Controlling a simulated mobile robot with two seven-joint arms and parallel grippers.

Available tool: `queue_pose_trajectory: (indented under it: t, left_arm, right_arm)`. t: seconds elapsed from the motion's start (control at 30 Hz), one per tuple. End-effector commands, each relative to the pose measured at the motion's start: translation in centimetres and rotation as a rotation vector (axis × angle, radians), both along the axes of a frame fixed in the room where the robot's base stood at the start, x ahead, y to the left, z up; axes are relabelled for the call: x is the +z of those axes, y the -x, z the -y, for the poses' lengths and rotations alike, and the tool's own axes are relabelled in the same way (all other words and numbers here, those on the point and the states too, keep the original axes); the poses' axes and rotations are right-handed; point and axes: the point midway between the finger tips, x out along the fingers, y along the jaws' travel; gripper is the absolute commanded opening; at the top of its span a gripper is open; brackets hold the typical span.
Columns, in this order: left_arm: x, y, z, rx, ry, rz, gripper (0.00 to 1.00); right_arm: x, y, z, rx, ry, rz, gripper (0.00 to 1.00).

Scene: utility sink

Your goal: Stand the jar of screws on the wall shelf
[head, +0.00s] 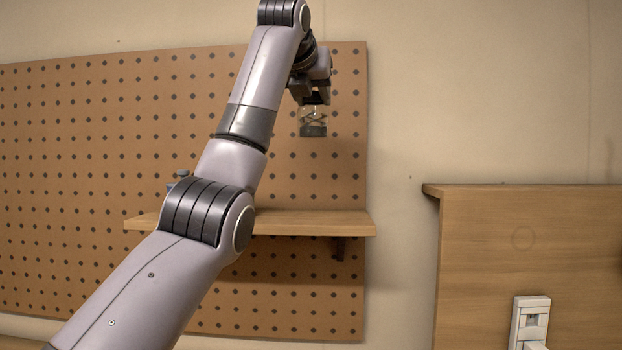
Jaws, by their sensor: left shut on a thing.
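The jar of screws (313,122) is small and clear, with dark contents at its bottom. It hangs upright in the air under my left gripper (314,97), which is shut on its top. The wall shelf (315,223) is a wooden board on the pegboard, held by a dark bracket (339,247). The jar is above the right part of the shelf, with a clear gap between them. My left arm hides the left-middle part of the shelf. My right gripper is not in view.
A small bluish object (182,174) shows at the shelf's left part, partly hidden by my arm. The shelf's right part is bare. A brown pegboard (90,150) covers the wall behind. A wooden panel (530,240) with a white fitting (530,318) stands at the right.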

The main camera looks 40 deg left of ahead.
Motion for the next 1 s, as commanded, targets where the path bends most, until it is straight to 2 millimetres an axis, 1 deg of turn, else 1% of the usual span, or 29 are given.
queue_pose_trajectory:
  t: [0.17,0.37,0.6,0.7,0.83,1.0]
  left_arm:
    - [-2.0,0.1,-0.1,0.001,-0.003,0.002,0.0]
    - [-5.0,0.1,-0.1,0.001,-0.003,0.0,0.0]
    - [-9.2,0.0,0.0,0.0,-0.002,0.0,0.0]
    - [-10.6,0.1,0.0,0.001,-0.002,0.001,0.0]
    - [-11.9,0.1,0.0,0.001,-0.001,0.002,0.0]
    - [-12.7,0.1,0.0,0.002,-0.001,0.002,0.0]
  right_arm:
    - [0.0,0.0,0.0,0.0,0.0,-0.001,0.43]
    - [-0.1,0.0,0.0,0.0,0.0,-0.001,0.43]
    - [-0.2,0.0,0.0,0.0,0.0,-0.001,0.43]
    - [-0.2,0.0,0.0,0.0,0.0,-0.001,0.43]
    - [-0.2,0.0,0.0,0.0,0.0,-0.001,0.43]
    - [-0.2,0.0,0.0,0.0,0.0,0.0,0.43]
